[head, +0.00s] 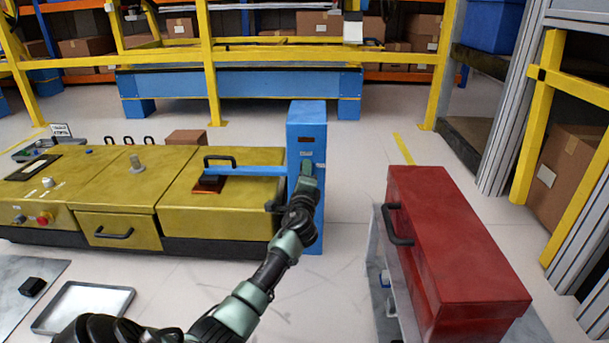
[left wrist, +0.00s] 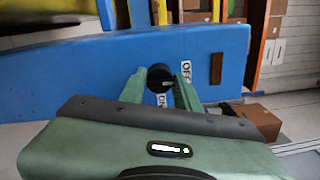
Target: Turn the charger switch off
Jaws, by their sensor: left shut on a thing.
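The charger is a blue upright post (head: 307,118) at the right end of the yellow machine. In the left wrist view, the charger switch, a round black knob (left wrist: 160,74), sits on the blue face. One white label beside it reads OFF (left wrist: 186,70); a second label is partly covered by the fingers. My left gripper (left wrist: 161,86) is shut on the knob, one green finger on each side. In the head view my left gripper (head: 307,172) is at the post's front and hides the knob. My right gripper is out of view.
A blue bar (head: 250,171) joins the post to the yellow machine (head: 180,212). A red box with a black handle (head: 450,235) stands to the right, with clear floor between it and the post. A metal tray (head: 84,306) lies at the lower left.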

